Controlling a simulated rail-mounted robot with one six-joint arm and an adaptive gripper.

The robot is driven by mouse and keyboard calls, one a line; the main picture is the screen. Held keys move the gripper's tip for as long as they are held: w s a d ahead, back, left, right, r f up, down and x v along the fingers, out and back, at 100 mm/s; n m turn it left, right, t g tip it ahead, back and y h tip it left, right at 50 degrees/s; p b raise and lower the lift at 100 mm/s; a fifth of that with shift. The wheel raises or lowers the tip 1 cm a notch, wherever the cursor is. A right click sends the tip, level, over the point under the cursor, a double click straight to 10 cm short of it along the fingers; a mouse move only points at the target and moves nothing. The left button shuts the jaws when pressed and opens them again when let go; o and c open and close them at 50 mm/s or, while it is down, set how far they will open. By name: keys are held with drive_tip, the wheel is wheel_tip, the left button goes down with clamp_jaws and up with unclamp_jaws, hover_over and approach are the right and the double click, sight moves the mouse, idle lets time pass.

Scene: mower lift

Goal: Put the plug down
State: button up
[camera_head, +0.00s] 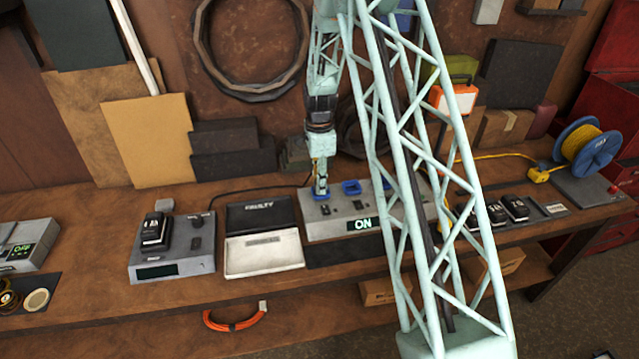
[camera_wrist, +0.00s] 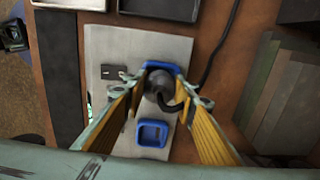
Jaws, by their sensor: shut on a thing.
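My gripper (camera_head: 320,190) points down at the left end of a grey socket box (camera_head: 318,229) with a lit "ON" display (camera_head: 363,224). In the wrist view my gripper (camera_wrist: 160,98) is shut on a dark round plug (camera_wrist: 158,84) between its yellow-lined fingers. A black cable (camera_wrist: 178,107) leaves the plug to the right. The plug is over or in one blue-rimmed socket (camera_wrist: 161,67); I cannot tell whether it is seated. A second blue socket (camera_wrist: 152,134) is empty. In the head view the plug is hidden by the gripper.
Several batteries (camera_head: 515,207) and a blue cable reel (camera_head: 586,147) are at the right.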

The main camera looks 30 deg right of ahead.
drive_tip(key=shift+f+b, duration=0.3)
drive_tip(key=shift+f, duration=0.1)
drive_tip(key=o, duration=0.9)
drive_tip(key=shift+r, duration=0.3)
drive_tip(key=shift+r+p, duration=0.2)
drive_tip(key=shift+p, duration=0.2)
wheel_tip(320, 180, up, 12)
drive_tip(key=shift+f+b, duration=0.1)
drive_tip(key=shift+b, duration=0.3)
idle(0.5)
